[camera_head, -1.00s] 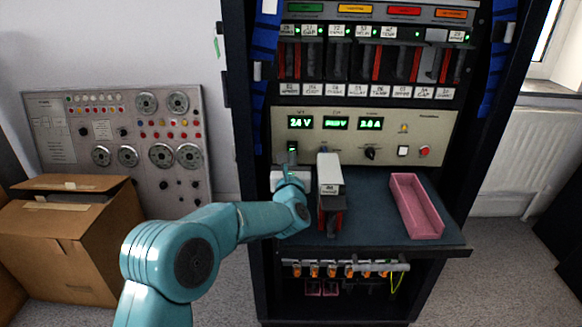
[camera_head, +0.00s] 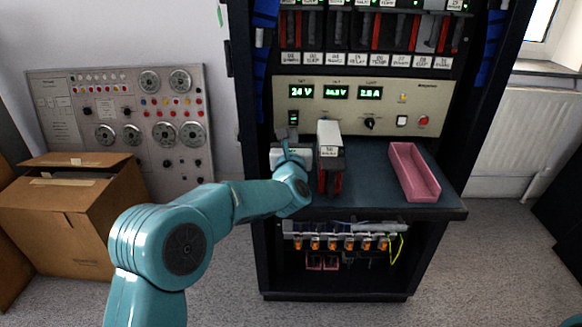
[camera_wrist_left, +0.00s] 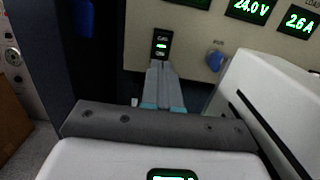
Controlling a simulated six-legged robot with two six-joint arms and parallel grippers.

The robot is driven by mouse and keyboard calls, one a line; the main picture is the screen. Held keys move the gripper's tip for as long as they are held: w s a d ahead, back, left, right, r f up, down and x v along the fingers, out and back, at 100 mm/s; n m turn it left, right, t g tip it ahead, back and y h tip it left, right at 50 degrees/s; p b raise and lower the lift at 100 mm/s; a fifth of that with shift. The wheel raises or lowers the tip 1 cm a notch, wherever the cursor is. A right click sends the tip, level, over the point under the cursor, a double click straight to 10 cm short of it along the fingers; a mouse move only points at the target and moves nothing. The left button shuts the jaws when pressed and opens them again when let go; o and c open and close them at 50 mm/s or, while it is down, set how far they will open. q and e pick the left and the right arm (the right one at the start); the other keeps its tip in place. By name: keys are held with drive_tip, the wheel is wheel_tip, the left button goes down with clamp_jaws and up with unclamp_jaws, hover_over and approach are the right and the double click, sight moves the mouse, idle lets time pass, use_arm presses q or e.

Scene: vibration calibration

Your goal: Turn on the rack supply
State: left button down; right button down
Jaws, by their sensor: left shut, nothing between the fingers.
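The rack supply is a beige panel (camera_head: 450,110) across the rack, with lit green readouts including 24 V. A small black switch (camera_head: 293,118) with a green light sits at its left end; the switch also shows in the left wrist view (camera_wrist_left: 161,44). My left gripper (camera_head: 288,136) is shut and empty just below the switch. In the left wrist view its closed fingers (camera_wrist_left: 161,78) point at the switch, tips close under its lower edge; I cannot tell whether they touch. My right gripper is not in view.
A white-topped module (camera_head: 329,137) stands on the rack's shelf (camera_head: 375,185), close right of my left gripper. A pink tray (camera_head: 414,173) lies further right. Blue knob (camera_wrist_left: 215,60) is right of the switch. A cardboard box (camera_head: 70,220) stands left.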

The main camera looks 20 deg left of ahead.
use_arm(q)
drive_tip(key=v, duration=0.7)
drive_tip(key=shift+s+d+f, duration=0.1)
drive_tip(key=shift+s+f, duration=0.15)
drive_tip(key=shift+f, duration=0.05)
drive_tip(key=shift+s+d, duration=0.15)
drive_tip(key=shift+s, duration=0.45)
drive_tip(key=shift+s, duration=0.15)
